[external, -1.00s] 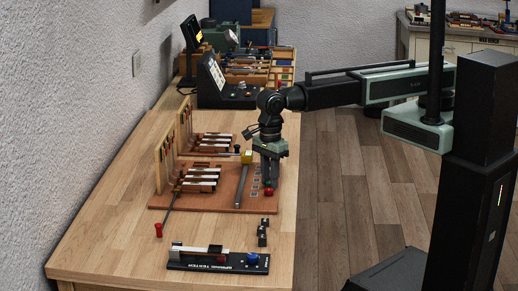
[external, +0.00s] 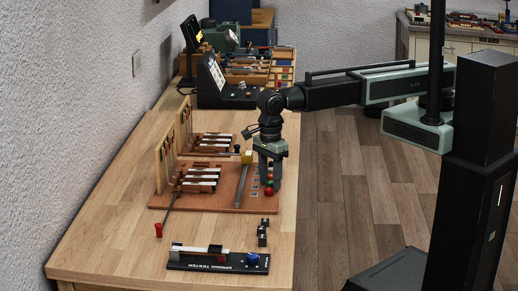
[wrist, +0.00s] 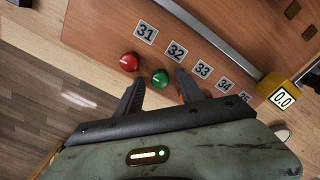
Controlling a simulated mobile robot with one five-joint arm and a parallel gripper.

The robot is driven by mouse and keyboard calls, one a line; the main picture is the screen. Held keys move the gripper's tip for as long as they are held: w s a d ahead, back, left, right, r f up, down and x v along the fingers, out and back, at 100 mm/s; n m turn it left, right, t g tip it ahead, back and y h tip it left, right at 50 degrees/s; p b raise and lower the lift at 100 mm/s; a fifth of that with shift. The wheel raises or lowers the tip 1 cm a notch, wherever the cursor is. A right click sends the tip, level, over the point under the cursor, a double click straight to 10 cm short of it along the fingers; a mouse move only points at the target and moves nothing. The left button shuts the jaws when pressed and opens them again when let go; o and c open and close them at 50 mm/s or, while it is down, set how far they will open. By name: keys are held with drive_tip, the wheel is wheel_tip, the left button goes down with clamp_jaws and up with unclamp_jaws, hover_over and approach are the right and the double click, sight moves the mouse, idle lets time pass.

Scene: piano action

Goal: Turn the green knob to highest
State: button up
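The green knob (wrist: 160,77) is round with a small pale mark and shows on the brown board (wrist: 95,22). In the wrist view it appears between the two fingertips of my gripper (wrist: 159,78), with a gap on either side. I cannot tell how far the tips are above it. In the external view my gripper (external: 270,174) points down over the board's right edge, fingers spread, and the green knob (external: 269,183) shows small between them. The knob's setting is not readable.
A red knob (wrist: 129,62) sits close beside the green one. Numbered labels (wrist: 176,51) run along the board. A yellow block (wrist: 283,98) reads 0.0. A spring tester (external: 218,260) lies nearer the camera.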

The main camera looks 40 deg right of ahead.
sight(270, 182)
drive_tip(key=shift+r, duration=0.1)
wheel_tip(270, 182, up, 8)
drive_tip(key=p, duration=0.8)
drive_tip(key=shift+f, duration=0.2)
